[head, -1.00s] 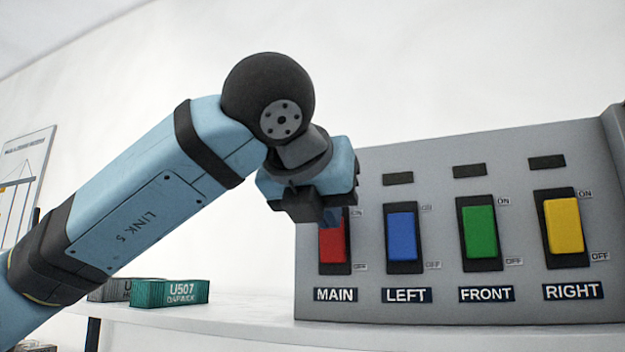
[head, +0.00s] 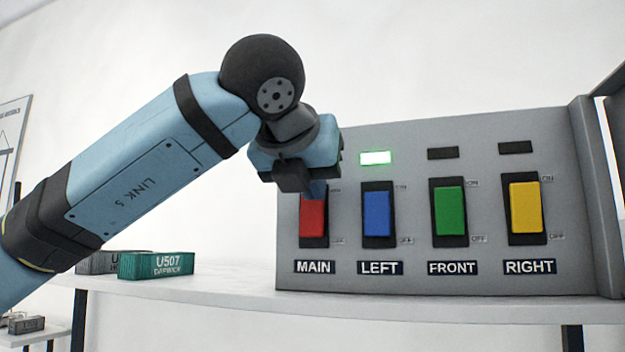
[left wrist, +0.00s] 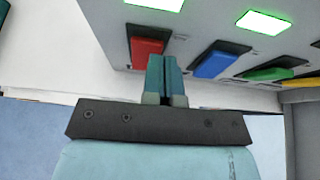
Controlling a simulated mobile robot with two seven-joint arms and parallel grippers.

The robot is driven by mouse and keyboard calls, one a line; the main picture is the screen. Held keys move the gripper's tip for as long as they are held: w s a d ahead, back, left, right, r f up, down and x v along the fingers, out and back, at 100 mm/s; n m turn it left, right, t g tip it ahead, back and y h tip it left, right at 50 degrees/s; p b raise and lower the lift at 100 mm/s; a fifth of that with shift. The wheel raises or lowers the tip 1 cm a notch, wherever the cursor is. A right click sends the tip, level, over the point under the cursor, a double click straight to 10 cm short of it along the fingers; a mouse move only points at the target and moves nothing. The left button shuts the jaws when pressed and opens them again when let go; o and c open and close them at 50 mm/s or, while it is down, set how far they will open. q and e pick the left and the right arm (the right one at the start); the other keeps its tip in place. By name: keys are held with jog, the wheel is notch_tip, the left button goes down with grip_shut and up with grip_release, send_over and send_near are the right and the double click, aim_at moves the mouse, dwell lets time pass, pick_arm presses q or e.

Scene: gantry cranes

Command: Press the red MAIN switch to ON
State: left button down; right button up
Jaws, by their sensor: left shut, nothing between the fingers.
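The red MAIN switch (head: 312,217) is on the grey panel (head: 590,265), leftmost in the row. In the left wrist view the red switch (left wrist: 148,47) is just left of my fingertips. My left gripper (head: 317,188) is shut and empty, with its fingertips in front of the upper, ON end of the red switch. I cannot tell whether they touch it. In the left wrist view a green lamp (left wrist: 155,4) is lit above the red switch; the gripper hides it in the head view. My right gripper is not in view.
Blue LEFT (head: 377,214), green FRONT (head: 450,211) and yellow RIGHT (head: 525,207) switches stand to the right. The LEFT lamp (head: 376,158) is lit green; the FRONT and RIGHT lamps are dark. A teal container (head: 158,265) lies on the white table (head: 225,288).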

pick_arm(q)
jog(key=shift+w+r, duration=0.35)
jog(key=shift+r, duration=0.3)
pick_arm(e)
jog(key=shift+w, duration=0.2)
pick_arm(q)
jog(key=shift+w, duration=0.1)
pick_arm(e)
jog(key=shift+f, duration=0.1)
